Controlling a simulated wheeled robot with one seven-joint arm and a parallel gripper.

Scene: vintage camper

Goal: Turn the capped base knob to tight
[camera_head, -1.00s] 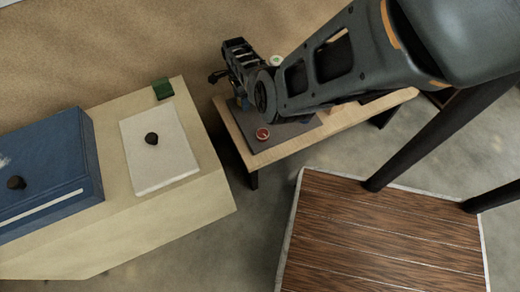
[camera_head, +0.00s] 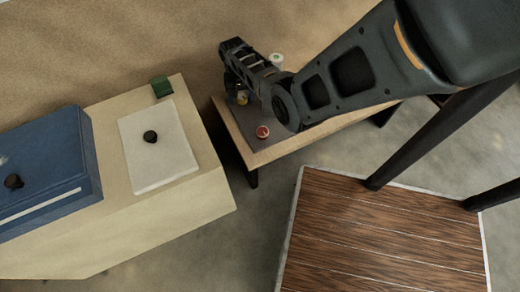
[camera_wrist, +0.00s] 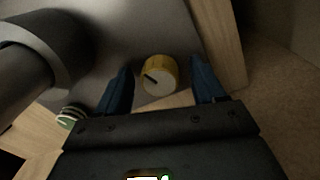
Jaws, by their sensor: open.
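A yellow ribbed knob with a pale cap and a dark pointer mark (camera_wrist: 159,77) sits on a grey plate (camera_wrist: 130,25) in the wrist view. The mark points to the upper left of the cap. My gripper (camera_wrist: 163,68) is open, with one blue finger on each side of the knob and a gap visible on both sides. I cannot tell how high the fingertips are above the plate. In the head view the yellow knob (camera_head: 242,98) shows beside my wrist, which partly hides the area around it.
A red knob (camera_head: 262,132) and a green-and-white knob (camera_head: 276,59) stand near my arm on the small wooden table (camera_head: 228,122). A cream cabinet (camera_head: 190,205) at left bears a blue box (camera_head: 45,165), a white panel with a dark knob (camera_head: 160,165) and a green block (camera_head: 161,86).

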